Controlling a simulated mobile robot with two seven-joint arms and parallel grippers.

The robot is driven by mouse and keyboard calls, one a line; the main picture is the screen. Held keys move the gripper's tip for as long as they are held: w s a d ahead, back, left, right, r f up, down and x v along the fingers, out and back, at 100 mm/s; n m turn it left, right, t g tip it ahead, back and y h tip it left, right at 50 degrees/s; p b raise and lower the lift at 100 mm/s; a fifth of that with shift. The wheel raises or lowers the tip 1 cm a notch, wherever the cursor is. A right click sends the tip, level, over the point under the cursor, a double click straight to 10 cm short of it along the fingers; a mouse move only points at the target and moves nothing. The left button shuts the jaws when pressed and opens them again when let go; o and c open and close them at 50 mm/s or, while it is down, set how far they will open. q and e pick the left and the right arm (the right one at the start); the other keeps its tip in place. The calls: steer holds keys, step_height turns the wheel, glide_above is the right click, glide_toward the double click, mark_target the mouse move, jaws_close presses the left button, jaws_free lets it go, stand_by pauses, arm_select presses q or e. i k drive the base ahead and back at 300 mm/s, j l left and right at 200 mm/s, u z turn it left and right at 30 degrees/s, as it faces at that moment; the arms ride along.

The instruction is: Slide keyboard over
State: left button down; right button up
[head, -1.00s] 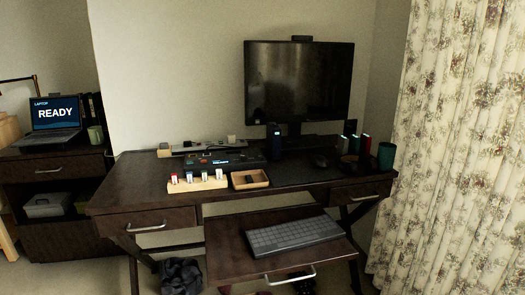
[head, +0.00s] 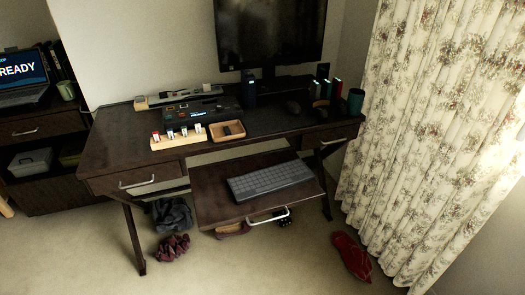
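A dark grey keyboard (head: 270,181) lies flat on a pulled-out keyboard tray (head: 217,203) under the desk. It sits toward the right part of the tray, slightly angled, with bare tray to its left. The tray has a silver handle (head: 268,219) on its front edge. Neither of my grippers shows in the head view.
Dark cloth (head: 172,214) and a red item (head: 351,255) lie on the floor. A curtain (head: 430,120) hangs right.

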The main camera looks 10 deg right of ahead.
mark_target(248, 186)
steer(key=i+j+z, duration=0.3)
steer(key=j, duration=0.25)
steer(key=i+j+z, duration=0.35)
steer(key=i+j, duration=0.15)
steer(key=j, duration=0.25)
steer(key=i+j+z, duration=0.15)
steer(key=i+j, duration=0.2)
steer(key=i, duration=0.2)
